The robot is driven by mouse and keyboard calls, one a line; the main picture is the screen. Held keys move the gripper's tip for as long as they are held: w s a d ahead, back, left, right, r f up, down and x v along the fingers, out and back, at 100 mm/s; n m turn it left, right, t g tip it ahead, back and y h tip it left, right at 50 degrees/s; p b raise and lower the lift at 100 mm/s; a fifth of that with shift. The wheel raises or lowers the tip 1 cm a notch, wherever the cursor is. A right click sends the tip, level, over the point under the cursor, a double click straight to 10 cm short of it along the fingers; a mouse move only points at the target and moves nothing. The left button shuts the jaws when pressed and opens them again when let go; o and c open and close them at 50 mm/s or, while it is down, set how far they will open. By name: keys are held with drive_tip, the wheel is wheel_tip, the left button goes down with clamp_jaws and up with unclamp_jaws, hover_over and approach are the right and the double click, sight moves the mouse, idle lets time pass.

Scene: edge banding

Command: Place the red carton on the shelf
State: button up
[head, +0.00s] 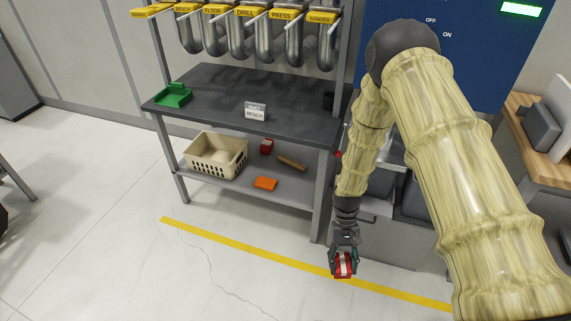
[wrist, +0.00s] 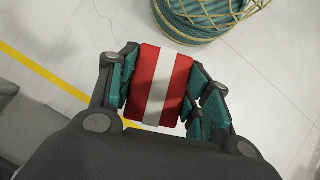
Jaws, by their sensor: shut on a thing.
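The red carton (head: 343,268) with a white band is held in my gripper (head: 344,258), low in front of the bench's right leg in the head view. In the wrist view the carton (wrist: 160,86) sits between the two teal-padded fingers of my gripper (wrist: 160,95), which press on its left and right sides. The bench has a dark upper top (head: 215,88) and a grey lower shelf (head: 225,184). The carton is apart from both, to the right and in front of the lower shelf.
On the lower shelf are a cream basket (head: 215,157), a small red box (head: 266,146), a brown bar (head: 292,163) and an orange item (head: 265,183). A green tray (head: 173,96) and a label sign (head: 255,112) stand on the top. Floor in front is clear, with a yellow line (head: 250,247).

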drive_tip(key=w+f+b, duration=0.5)
drive_tip(key=f+b, duration=0.5)
drive_tip(key=b, duration=0.5)
drive_tip(key=w+f+b, duration=0.5)
drive_tip(key=f+b, duration=0.5)
drive_tip(key=b, duration=0.6)
drive_tip(key=w+d+f+b, duration=0.1)
drive_tip(key=w+f+b, duration=0.4)
drive_tip(key=f+b, duration=0.5)
drive_tip(key=b, duration=0.6)
drive_tip(key=shift+w, duration=0.2)
drive_tip(key=shift+r, duration=0.1)
